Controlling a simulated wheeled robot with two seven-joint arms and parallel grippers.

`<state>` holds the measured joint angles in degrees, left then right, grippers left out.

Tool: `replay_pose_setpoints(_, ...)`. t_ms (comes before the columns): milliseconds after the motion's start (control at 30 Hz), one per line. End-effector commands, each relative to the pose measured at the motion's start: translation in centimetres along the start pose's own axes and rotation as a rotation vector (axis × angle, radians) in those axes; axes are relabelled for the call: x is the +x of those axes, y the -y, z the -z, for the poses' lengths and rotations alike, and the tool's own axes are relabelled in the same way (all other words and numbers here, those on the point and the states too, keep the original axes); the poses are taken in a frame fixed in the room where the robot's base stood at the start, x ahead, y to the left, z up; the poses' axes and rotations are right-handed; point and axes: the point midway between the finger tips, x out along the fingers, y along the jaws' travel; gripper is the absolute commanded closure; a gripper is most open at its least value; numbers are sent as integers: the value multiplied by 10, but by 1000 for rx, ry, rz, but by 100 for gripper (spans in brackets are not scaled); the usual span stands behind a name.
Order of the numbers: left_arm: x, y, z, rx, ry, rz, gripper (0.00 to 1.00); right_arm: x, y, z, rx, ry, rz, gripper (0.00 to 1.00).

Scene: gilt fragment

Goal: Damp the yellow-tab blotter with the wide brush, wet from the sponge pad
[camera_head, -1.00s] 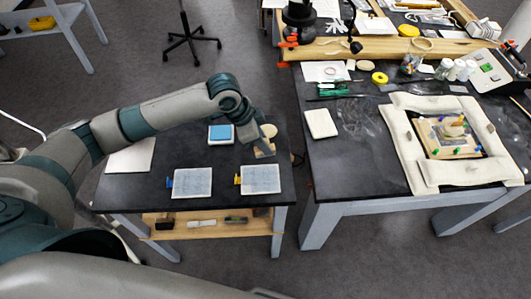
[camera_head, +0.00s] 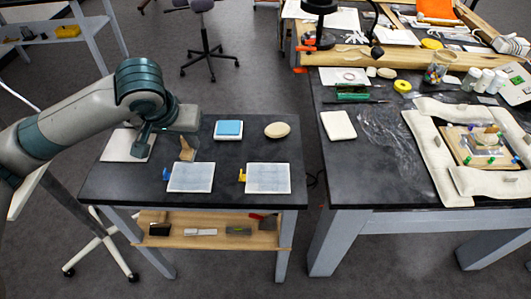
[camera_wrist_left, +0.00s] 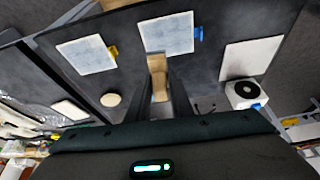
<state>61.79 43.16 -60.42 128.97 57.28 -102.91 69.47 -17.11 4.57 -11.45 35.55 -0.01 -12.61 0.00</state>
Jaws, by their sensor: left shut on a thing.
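My left gripper (camera_head: 186,137) is shut on a wooden brush (camera_head: 187,152), held upright just behind the blue-tab blotter (camera_head: 190,178). In the left wrist view the brush (camera_wrist_left: 158,76) sits between the fingers and overlaps that blotter's edge; whether it touches anything is unclear. The yellow-tab blotter (camera_head: 268,178) lies to the right on the same black table, with its yellow tab (camera_head: 242,175) at its left edge. It also shows in the left wrist view (camera_wrist_left: 86,56). The blue sponge pad (camera_head: 229,128) lies in a white tray behind and between the blotters. My right gripper is out of view.
A beige oval object (camera_head: 277,130) lies right of the sponge pad. A white sheet (camera_head: 127,145) lies at the table's left. A lower wooden shelf (camera_head: 210,238) holds small items. A gap separates this table from the cluttered workbench (camera_head: 375,170) on the right.

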Motion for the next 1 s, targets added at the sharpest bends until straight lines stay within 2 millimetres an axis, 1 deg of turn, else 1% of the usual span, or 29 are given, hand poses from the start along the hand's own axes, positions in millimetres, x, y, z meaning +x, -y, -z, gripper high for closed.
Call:
replay_pose_setpoints(33,1,1,0,-17,-3,6,98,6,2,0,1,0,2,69)
replay_pose_setpoints(100,-1,2,-1,-36,-2,14,98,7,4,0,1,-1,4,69)
replay_pose_setpoints(433,-2,3,0,-48,0,19,98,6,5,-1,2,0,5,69)
replay_pose_setpoints(700,-2,3,0,-46,1,17,98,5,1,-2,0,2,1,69)
replay_pose_setpoints(867,-3,1,-1,-14,2,3,98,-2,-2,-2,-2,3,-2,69)
replay_pose_setpoints(1000,-3,-4,-4,65,4,-28,98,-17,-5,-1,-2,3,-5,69)
